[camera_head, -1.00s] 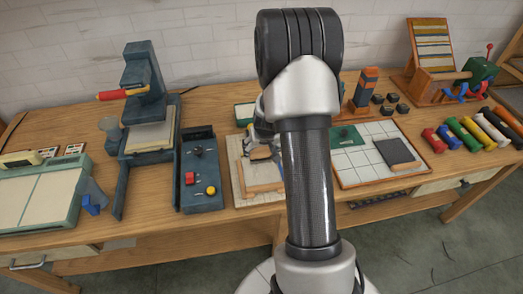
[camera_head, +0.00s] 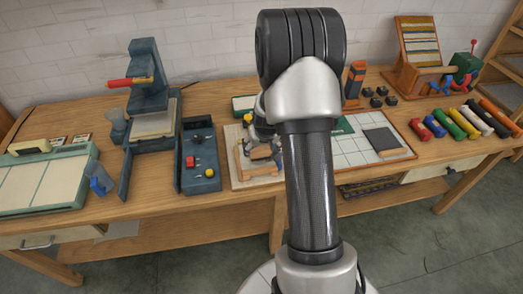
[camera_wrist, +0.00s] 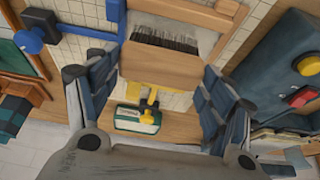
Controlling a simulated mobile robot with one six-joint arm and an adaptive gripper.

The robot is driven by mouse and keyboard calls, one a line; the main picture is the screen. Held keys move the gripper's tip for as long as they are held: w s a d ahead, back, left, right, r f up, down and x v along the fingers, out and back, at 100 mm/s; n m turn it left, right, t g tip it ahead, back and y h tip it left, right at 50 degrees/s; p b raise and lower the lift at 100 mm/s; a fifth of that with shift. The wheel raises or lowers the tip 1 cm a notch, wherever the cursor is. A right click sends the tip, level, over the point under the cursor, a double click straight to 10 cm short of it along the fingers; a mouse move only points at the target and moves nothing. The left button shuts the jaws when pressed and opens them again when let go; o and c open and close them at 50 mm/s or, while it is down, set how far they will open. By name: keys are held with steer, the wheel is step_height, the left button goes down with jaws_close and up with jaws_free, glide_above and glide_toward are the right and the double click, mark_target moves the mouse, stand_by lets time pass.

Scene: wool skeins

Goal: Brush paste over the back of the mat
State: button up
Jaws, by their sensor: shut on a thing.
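My gripper (camera_wrist: 150,92) is shut on a wooden block (camera_wrist: 172,66), with one blue padded finger on each side. A strip of dark bristles (camera_wrist: 165,40) shows at its far side, so it looks like a brush. In the head view my gripper (camera_head: 262,143) is over a pale square board (camera_head: 236,177) on the bench, partly hidden by my arm. Pale grid-lined surface (camera_wrist: 88,15) shows beyond the block in the wrist view; it may be the mat. Whether the bristles touch it I cannot tell.
A dark control box (camera_head: 200,180) with red and yellow knobs stands left of the board, with a press (camera_head: 150,95) beyond. A white tiled tray (camera_head: 350,150) lies to the right. Coloured rolls (camera_head: 465,123) lie at far right. A green-white item (camera_wrist: 135,118) shows in the wrist view.

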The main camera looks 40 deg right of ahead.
steer(key=shift+w+r+p, duration=0.2)
steer(key=shift+r+p, duration=0.3)
steer(key=shift+r, duration=0.35)
steer(key=shift+r+p, duration=1.4)
steer(key=shift+r, duration=0.7)
